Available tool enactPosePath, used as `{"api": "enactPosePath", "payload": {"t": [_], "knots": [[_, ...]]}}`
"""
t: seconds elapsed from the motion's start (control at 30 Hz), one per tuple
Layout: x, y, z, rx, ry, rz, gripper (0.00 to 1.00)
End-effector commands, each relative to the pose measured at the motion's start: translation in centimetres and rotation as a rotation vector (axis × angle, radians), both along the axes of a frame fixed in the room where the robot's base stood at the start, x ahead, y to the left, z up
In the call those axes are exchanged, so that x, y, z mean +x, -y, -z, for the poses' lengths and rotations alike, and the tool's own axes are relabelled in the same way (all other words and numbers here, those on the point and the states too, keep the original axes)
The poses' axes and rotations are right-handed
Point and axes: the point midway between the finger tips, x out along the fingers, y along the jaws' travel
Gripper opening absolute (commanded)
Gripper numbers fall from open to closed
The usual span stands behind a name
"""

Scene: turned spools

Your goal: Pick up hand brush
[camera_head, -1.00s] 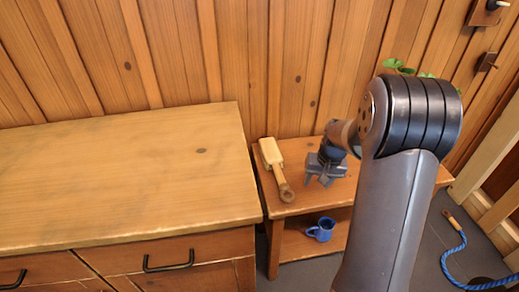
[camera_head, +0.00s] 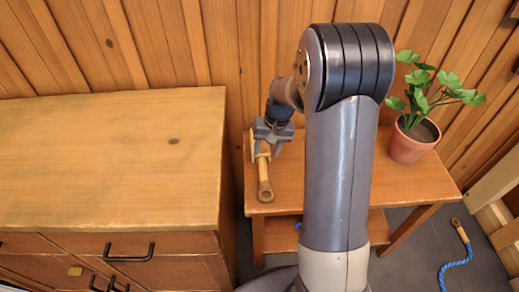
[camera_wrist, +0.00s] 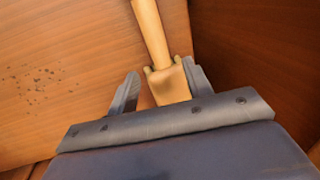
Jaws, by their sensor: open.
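The hand brush (camera_head: 264,180) lies on the small wooden side table, its handle pointing toward the front edge. My gripper (camera_head: 270,142) is over the brush's head end and hides much of it. In the wrist view the brush's pale handle and shoulder (camera_wrist: 169,78) lie between the two fingers of my gripper (camera_wrist: 160,88). The fingers are spread, with the right finger close beside the brush and a gap at the left one. I cannot tell whether the right finger touches it.
The side table (camera_head: 335,186) has a potted plant (camera_head: 410,140) at its right. A wooden dresser (camera_head: 110,150) stands close on the left. The plank wall (camera_head: 170,50) is right behind. A blue rope (camera_head: 457,262) lies on the floor at right.

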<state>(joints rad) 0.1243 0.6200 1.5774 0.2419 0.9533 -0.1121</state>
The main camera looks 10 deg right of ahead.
Motion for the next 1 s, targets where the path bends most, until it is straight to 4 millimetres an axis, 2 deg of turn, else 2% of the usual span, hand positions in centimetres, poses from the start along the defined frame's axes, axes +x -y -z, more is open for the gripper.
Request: {"api": "enactPosePath", "payload": {"t": [0.17, 0.43, 0.7, 1.0], "knots": [[0.1, -0.3, 1.2, 0.0, -0.001, -0.001, 0.48], [0.4, -1.0, 5.0, 0.0, -0.002, 0.0, 0.48], [0.5, -1.1, 5.3, 0.0, 0.001, 0.0, 0.48], [0.5, -1.1, 5.3, 0.0, 0.001, 0.0, 0.23]]}}
